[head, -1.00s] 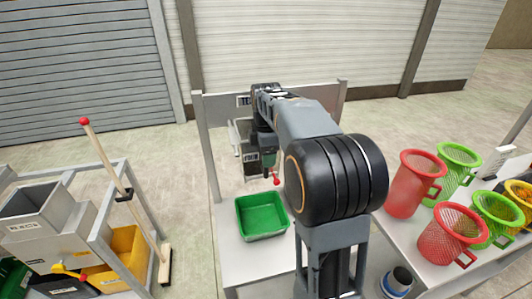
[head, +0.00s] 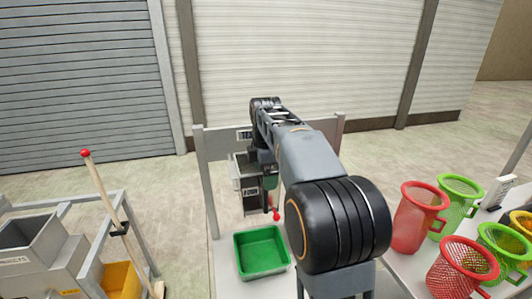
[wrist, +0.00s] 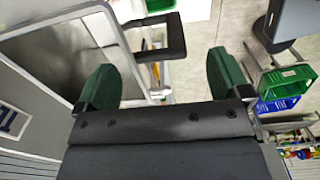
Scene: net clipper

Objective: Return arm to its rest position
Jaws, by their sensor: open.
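My arm reaches away from me over the workbench in the head view and bends down at its far joint. My gripper hangs beside the grey clipper machine (head: 249,190) and is mostly hidden behind the arm there. In the wrist view my gripper (wrist: 164,86) shows two green fingers set wide apart, with nothing held between them. A black handle (wrist: 158,36) and a grey metal surface (wrist: 60,48) lie beyond the fingers at the left. A red-knobbed lever (head: 277,216) stands below the arm in the head view.
A green tray (head: 245,272) sits on the bench (head: 224,258). Red (head: 420,217) and green (head: 457,205) mesh baskets stand on the right table. A stick with a red top (head: 105,190) leans at the left. The wrist view shows a green crate (wrist: 287,80) and a blue crate (wrist: 279,104).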

